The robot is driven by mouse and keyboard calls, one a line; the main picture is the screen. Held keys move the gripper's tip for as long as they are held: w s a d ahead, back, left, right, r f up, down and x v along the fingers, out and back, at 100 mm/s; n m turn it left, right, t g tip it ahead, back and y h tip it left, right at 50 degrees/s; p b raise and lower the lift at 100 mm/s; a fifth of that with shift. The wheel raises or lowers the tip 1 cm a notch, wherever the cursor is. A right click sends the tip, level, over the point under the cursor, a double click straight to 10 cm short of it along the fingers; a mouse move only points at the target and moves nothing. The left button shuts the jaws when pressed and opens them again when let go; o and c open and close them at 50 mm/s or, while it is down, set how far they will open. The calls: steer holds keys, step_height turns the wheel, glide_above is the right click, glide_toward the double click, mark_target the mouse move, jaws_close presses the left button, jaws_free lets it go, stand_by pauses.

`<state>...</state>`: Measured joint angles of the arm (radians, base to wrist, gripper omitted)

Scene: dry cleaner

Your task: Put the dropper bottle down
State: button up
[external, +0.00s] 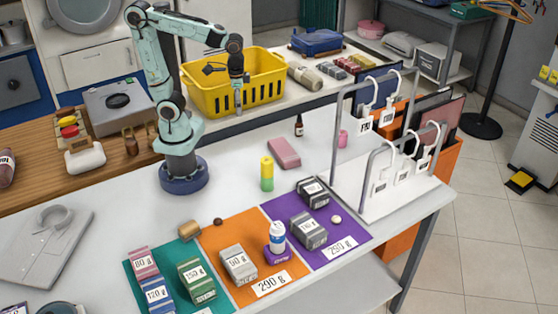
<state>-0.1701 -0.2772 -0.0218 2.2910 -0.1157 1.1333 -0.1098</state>
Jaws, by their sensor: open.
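A small dark brown bottle with a reddish label (299,126), which looks like the dropper bottle, stands upright on the white table toward its back. My gripper (239,106) points down in front of the yellow basket, to the left of the bottle and apart from it. It is open, and nothing shows between its fingers, though they are small in this view.
The yellow basket (270,93) stands behind my gripper. A pink block (284,153) and a yellow-green cylinder (267,173) are near the bottle. A metal rack with white tags (366,121) stands right. Coloured mats (212,243) with several labelled bundles lie in front.

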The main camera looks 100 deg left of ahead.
steer(key=s+d+f+m, duration=0.2)
steer(key=s+d+m, duration=0.1)
steer(key=s, duration=0.4)
steer(key=shift+s, duration=0.2)
steer(key=shift+f, duration=0.1)
stand_by(0.7)
